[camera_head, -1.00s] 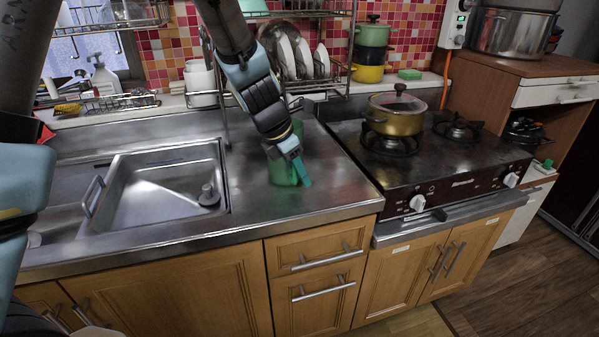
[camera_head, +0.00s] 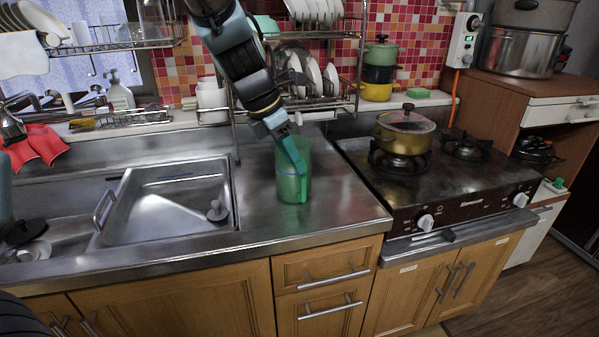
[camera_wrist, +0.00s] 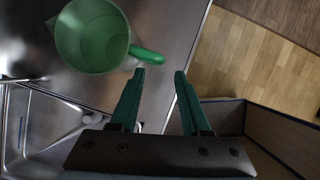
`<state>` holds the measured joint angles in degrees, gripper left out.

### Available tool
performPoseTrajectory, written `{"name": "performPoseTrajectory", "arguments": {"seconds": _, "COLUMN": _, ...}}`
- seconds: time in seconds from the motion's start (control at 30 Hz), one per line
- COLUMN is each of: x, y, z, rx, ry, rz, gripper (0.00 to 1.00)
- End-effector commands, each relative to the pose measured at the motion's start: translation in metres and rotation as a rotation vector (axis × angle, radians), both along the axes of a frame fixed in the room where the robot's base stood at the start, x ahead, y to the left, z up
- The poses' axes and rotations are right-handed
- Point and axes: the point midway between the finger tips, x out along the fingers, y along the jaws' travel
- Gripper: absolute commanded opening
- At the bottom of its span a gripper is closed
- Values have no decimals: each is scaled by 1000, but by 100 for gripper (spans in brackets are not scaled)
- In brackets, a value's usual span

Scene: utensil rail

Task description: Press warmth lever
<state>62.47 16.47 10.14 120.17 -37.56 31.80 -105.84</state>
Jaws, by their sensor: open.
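No part is plainly marked as a warmth lever. A white control box (camera_head: 464,40) with a dial is on the wall at upper right. My gripper (camera_wrist: 160,72) is open and empty, its teal fingers pointing down over the counter left of the stove. It overlaps a green jug (camera_head: 293,186) in the head view. In the wrist view, the jug's handle (camera_wrist: 147,55) shows close to the left fingertip; I cannot tell if they touch.
A lidded pot (camera_head: 403,132) stands on the left burner. The sink (camera_head: 165,200) lies left of the jug. A dish rack (camera_head: 300,103) stands behind. Drawers (camera_head: 320,268) are below the counter. The counter front around the jug is clear. A box-like open shape (camera_wrist: 280,135) shows at lower right in the wrist view.

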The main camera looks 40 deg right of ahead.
Motion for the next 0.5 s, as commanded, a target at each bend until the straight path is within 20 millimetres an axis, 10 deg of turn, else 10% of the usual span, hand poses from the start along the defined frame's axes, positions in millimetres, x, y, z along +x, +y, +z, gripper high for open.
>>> {"name": "performPoseTrajectory", "arguments": {"seconds": 0.5, "x": 12, "y": 21, "z": 11, "rx": 10, "ry": -31, "rz": -35, "gripper": 47}}
